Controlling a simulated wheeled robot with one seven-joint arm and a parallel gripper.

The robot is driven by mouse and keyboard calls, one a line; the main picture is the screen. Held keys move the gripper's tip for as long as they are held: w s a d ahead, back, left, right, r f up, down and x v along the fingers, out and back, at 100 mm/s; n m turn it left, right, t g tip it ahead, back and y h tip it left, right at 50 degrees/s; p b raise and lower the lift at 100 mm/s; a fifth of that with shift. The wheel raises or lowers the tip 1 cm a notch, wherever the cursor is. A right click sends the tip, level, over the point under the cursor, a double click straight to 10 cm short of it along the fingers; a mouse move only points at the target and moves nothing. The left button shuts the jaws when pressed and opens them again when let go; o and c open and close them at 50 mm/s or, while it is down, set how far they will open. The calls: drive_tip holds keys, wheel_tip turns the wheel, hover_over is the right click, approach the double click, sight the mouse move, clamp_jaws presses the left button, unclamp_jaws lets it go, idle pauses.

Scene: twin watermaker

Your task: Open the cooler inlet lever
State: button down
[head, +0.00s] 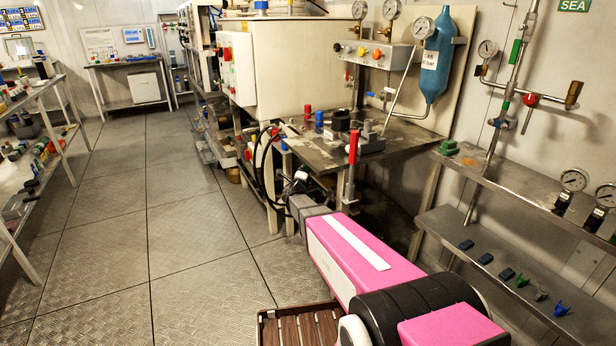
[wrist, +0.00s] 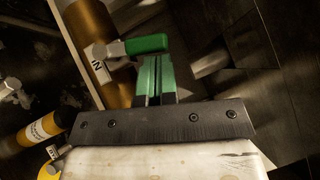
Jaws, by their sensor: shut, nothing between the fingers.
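In the wrist view a green lever handle (wrist: 147,44) sticks out to the right from a pale metal valve stem (wrist: 103,52). A white tag reading "IN" (wrist: 99,70) is beside it, on a brass-coloured cylinder (wrist: 92,35). My gripper (wrist: 155,60) has its two green fingers shut together with nothing between them. The fingertips are close below the green handle in the picture; I cannot tell whether they touch it. In the head view my pink arm reaches down to the workbench's near side, and the lever cannot be made out there.
Open floor (head: 190,230) is at left.

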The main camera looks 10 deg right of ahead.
drive_tip(key=shift+w+r, duration=0.1)
idle(0.3)
drive_tip(key=shift+w+a+r+n+g+y, duration=0.25)
drive_tip(key=shift+w+r+n+g+y, duration=0.2)
drive_tip(key=shift+w+r+n, duration=0.2)
drive_tip(key=shift+s+f, duration=0.1)
